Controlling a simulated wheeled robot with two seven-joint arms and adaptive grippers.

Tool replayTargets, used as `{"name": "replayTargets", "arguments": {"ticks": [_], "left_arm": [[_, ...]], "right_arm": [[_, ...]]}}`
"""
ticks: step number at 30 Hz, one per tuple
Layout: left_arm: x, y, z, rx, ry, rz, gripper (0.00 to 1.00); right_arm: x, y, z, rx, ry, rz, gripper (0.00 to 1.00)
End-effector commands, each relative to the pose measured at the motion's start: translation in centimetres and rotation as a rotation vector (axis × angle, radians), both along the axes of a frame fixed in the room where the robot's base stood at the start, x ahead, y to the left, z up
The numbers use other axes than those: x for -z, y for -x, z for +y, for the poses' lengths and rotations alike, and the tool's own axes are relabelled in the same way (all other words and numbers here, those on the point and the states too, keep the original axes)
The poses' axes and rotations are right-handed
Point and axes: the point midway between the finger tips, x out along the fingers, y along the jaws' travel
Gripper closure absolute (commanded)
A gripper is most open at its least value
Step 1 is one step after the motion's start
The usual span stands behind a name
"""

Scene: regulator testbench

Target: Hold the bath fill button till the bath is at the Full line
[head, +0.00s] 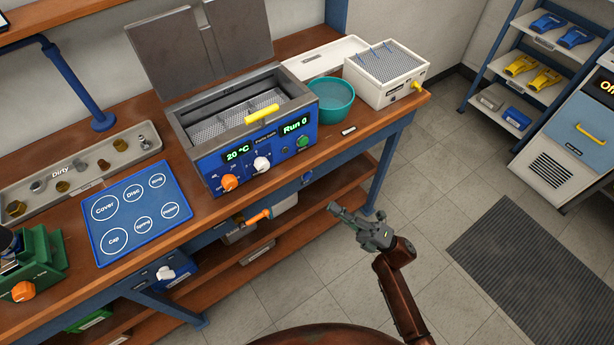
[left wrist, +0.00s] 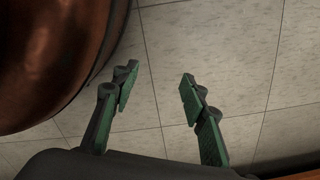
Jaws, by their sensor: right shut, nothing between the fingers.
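The bath (head: 190,140) is a metal tank with a blue front panel on the bench, its two grey lids (head: 160,60) raised behind it. The panel shows "20 °C" and "Run 0", an orange knob (head: 229,182), a white knob (head: 262,163) and a green button (head: 302,141). I cannot read which control is the fill button, nor see the Full line or the water level. My right gripper (head: 340,210) is shut and empty, in front of the bench and below the panel, apart from it. My left gripper (left wrist: 157,88) is open and empty over floor tiles in the left wrist view.
A teal bowl (head: 331,98) and a white basket box (head: 388,75) stand right of the bath. A blue labelled mat (head: 135,238), a "Dirty" tray (head: 88,190) and a green fixture (head: 40,262) are at left.

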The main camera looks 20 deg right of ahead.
Motion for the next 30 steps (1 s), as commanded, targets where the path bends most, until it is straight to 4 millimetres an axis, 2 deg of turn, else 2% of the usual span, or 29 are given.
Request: {"name": "replayTargets", "arguments": {"ticks": [11, 24, 30], "left_arm": [[-0.2, -0.3, 0.0, -0.001, 0.0, -0.002, 0.6], [-2.7, -3.0, 0.0, -0.016, 0.001, -0.002, 0.6], [-4.2, -4.1, -0.7, -0.014, 0.008, -0.003, 0.6]], "right_arm": [[0.0, -0.6, 0.1, 0.002, -0.002, 0.004, 1.0], [0.2, -5.8, 2.1, 0.0, -0.005, 0.006, 1.0], [0.2, -7.6, 2.7, 0.001, -0.003, 0.006, 1.0]]}}
